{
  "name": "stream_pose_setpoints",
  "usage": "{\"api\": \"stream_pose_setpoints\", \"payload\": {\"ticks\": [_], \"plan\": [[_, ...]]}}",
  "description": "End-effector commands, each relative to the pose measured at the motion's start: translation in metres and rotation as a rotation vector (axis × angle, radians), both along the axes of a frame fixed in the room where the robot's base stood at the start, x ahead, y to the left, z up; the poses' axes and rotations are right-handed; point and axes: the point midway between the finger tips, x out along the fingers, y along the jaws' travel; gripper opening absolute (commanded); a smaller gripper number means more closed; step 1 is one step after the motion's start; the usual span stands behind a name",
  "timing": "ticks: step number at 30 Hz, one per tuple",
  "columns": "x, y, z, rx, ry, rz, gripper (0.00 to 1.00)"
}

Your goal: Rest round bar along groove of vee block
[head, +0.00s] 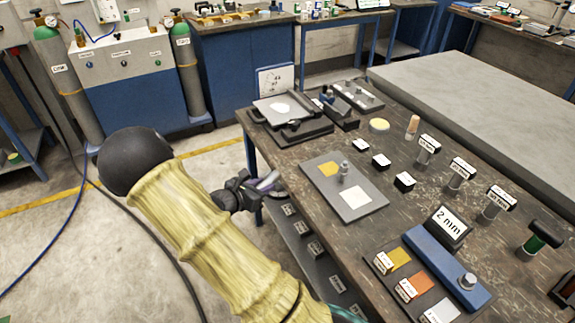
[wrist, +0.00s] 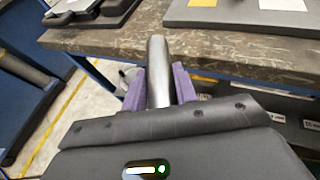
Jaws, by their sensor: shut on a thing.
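My gripper (wrist: 158,90) has purple fingers shut on a silver round bar (wrist: 157,70), which sticks out beyond the fingertips in the wrist view. In the head view my gripper (head: 266,182) is beside the table's left edge, off the tabletop; the bar is hard to make out there. A dark block (head: 341,113) at the back left of the table may be the vee block, but its groove is too small to make out. My gripper is well apart from it.
The worn dark table (head: 365,225) holds a grey plate (head: 346,203) with a yellow and a white square, a black flat device (head: 290,131), several labelled small blocks and a blue gauge (head: 447,266). Its near left edge lies beside my gripper. Gas cylinders stand behind.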

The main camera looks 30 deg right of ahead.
Motion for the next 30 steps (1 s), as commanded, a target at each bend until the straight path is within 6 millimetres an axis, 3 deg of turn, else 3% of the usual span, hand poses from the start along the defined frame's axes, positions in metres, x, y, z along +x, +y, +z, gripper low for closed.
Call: {"api": "stream_pose_setpoints", "payload": {"ticks": [1, 6, 12, 18, 30], "plan": [[-0.002, 0.020, -0.018, -0.006, 0.006, 0.043, 0.00], [-0.015, 0.079, -0.060, -0.005, 0.005, 0.170, 0.00], [-0.036, 0.131, -0.097, 0.002, 0.002, 0.297, 0.00], [-0.046, 0.148, -0.107, 0.008, -0.002, 0.342, 0.00], [-0.046, 0.148, -0.107, 0.009, -0.002, 0.342, 0.00]]}}
